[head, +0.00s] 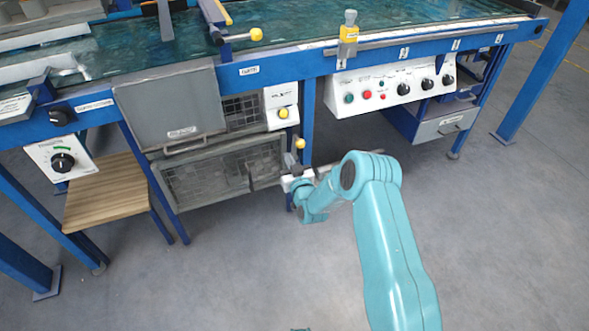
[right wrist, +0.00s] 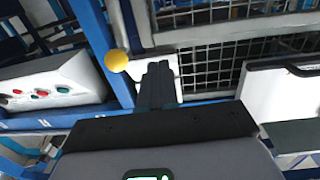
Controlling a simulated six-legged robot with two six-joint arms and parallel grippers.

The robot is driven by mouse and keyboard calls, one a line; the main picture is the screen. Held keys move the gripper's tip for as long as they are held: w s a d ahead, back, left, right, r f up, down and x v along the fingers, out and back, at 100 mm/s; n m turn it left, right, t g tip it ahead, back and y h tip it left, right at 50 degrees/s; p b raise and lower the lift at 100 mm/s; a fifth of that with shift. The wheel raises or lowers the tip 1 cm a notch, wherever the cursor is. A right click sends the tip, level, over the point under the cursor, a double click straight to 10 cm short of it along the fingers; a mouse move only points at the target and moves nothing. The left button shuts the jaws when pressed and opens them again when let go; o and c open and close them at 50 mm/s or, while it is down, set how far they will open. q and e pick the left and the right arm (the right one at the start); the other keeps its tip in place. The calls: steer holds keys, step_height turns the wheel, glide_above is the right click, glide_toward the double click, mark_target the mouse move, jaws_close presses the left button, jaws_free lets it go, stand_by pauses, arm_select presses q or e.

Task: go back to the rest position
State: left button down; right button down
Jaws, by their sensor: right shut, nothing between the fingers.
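My right gripper (head: 262,180) reaches in front of the plate dryer's lower mesh-fronted compartment (head: 205,185). In the right wrist view its dark fingers (right wrist: 158,72) are together, with nothing seen between them. They point toward a white panel and the mesh (right wrist: 215,65). A yellow ball knob (right wrist: 116,60) is just left of the fingers in that view; it also shows in the head view (head: 299,143). The gripper seems apart from the knob, but exact clearance to the front is hard to judge.
A grey door panel (head: 170,105) with a handle hangs above the mesh compartment. A white control panel (head: 385,88) with knobs is under the table edge. A wooden shelf (head: 105,190) and blue legs stand at left. The floor (head: 500,230) at right is clear.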

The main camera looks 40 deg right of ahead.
steer(key=shift+p+v, duration=0.35)
steer(key=shift+v, duration=1.9)
steer(key=w+a+r+n+y, duration=0.1)
steer(key=w+a+r+y, duration=0.15)
steer(key=a, duration=0.45)
steer(key=s+a+f+n+g+y, duration=0.1)
steer(key=s+a+f+g+y, duration=0.3)
steer(key=a, duration=0.7)
steer(key=s+a+f+g+y, duration=0.1)
steer(key=s+a+f+g, duration=0.25)
steer(key=s, duration=0.55)
steer(key=s+a+f+g+y, duration=0.1)
steer(key=s+a+f+g, duration=0.25)
steer(key=s, duration=0.65)
steer(key=s+a+f+g+y, duration=0.1)
steer(key=s+a+f+g, duration=0.2)
steer(key=s, duration=0.6)
step_height(320, 180, up, 25)
steer(key=s+g+p, duration=0.2)
steer(key=p, duration=2.2)
steer(key=shift+a+f+g, duration=0.2)
steer(key=shift+a+g, duration=0.1)
